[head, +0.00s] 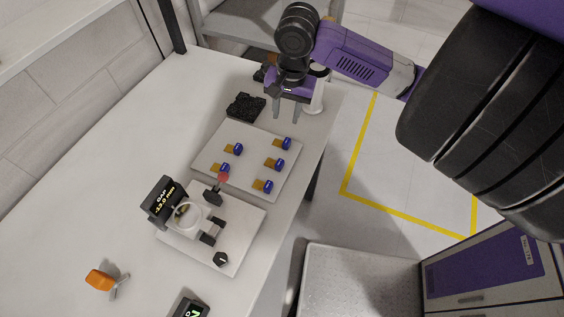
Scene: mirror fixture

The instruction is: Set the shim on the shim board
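A white shim board (248,156) lies flat on the table. Several shims sit on it, each a brass-coloured piece with a blue end, such as the upper right shim (284,143) and the lower right shim (264,186). I cannot tell which shim the task means. My gripper (287,114) points down beyond the board's far right edge. Its two fingers are spread apart with nothing visible between them, clear of every shim.
A mirror fixture (235,251) with a round ring, a red-tipped post and a dark gap display (161,199) stands nearer than the board. A black textured block (245,107) lies left of my gripper. An orange-handled item (101,279) lies at lower left. The left tabletop is clear.

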